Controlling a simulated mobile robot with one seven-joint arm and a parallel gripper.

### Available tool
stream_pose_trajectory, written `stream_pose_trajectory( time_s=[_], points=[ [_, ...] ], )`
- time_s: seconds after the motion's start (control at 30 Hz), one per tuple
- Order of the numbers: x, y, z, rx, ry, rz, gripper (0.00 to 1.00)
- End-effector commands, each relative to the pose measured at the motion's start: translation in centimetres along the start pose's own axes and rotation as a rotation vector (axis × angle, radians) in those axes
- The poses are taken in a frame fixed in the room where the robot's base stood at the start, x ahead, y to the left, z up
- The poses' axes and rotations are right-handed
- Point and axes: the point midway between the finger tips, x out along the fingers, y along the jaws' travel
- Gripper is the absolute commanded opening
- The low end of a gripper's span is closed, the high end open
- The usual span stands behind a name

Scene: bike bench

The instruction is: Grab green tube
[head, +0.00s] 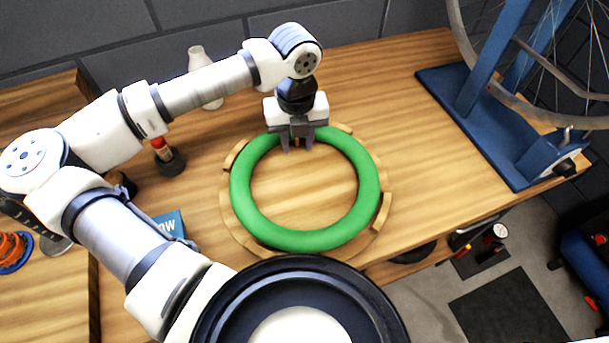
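The green tube (363,190) is a thick ring lying flat on a round wooden holder (228,211) with raised edge pieces, on the wooden bench. The tube still rests in the holder.
A blue wheel stand (480,125) with a wheel (540,112) stands at the right. A white bottle (203,75) is behind my arm. A red-topped item (162,150) and a blue box (170,225) are left of the holder. Bare bench lies right of the ring.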

Motion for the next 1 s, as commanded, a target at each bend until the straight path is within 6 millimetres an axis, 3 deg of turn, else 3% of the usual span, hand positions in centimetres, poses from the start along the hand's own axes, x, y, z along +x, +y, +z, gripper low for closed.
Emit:
stream_pose_trajectory(
  time_s=[0.03,0.3,0.77,1.0],
  points=[
    [0.0,0.0,0.0,0.000,0.000,0.000,0.32],
    [0.0,0.0,0.0,0.000,0.000,0.000,0.00],
    [-0.4,0.0,0.1,-0.001,0.000,0.000,0.00],
    [-3.4,0.0,0.1,-0.002,-0.004,0.002,0.00]
  ],
)
